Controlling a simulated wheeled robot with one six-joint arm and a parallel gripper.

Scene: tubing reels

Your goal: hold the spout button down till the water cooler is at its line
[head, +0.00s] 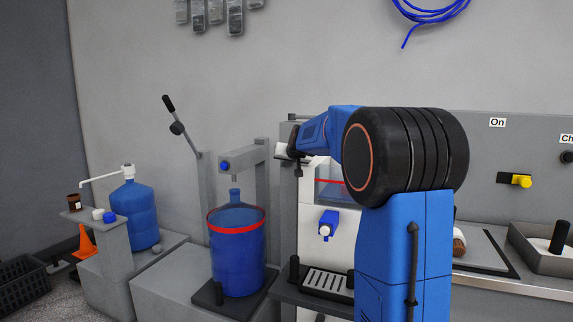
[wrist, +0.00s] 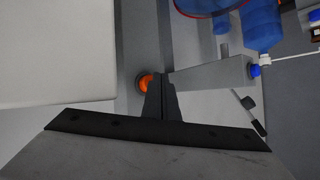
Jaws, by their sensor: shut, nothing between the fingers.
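A white dispenser, likely the water cooler (head: 309,210), stands behind my arm. A bluish window with a red line shows on it, partly hidden, and a blue spout (head: 327,222) is on its front. A blue jug (head: 237,262) with a red band near its top stands on a dark plate under a grey spout arm (head: 245,153). I cannot tell either water level. My gripper (head: 291,152) is shut and empty near the grey post. In the wrist view its fingertips (wrist: 158,77) are beside an orange round button (wrist: 146,84), partly covering it; contact is unclear.
A lever with a black handle (head: 169,103) rises left of the jug. A blue bottle with a white pump (head: 141,213) stands farther left beside a small stand. A panel with a yellow switch (head: 520,181) is right.

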